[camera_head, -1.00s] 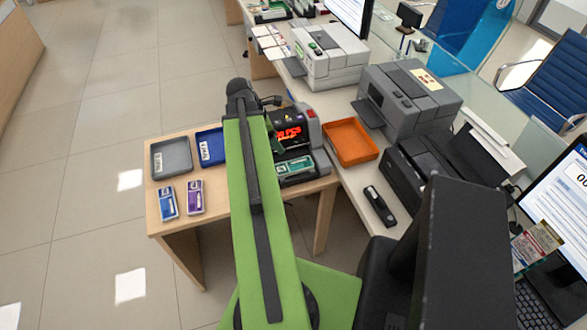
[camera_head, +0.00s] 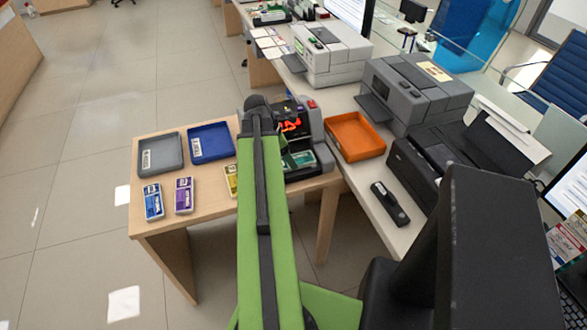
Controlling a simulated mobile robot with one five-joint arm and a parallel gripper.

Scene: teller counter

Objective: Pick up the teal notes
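The teal notes (camera_head: 300,160) lie in the front tray of the grey counting machine (camera_head: 318,150), at the right end of the wooden side table. My green arm reaches up the middle of the picture and its far end stands just left of the machine. A small green piece shows beside the notes at the arm's right edge; I cannot tell what it is. My gripper is hidden behind the arm, so its opening and any contact with the notes cannot be seen.
The side table (camera_head: 150,228) also holds a grey tray (camera_head: 160,154), a blue tray (camera_head: 211,142), and blue (camera_head: 153,202), purple (camera_head: 184,195) and partly hidden yellow notes (camera_head: 231,181). An orange tray (camera_head: 355,137), printers (camera_head: 415,92) and a black handheld device (camera_head: 389,204) crowd the right counter.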

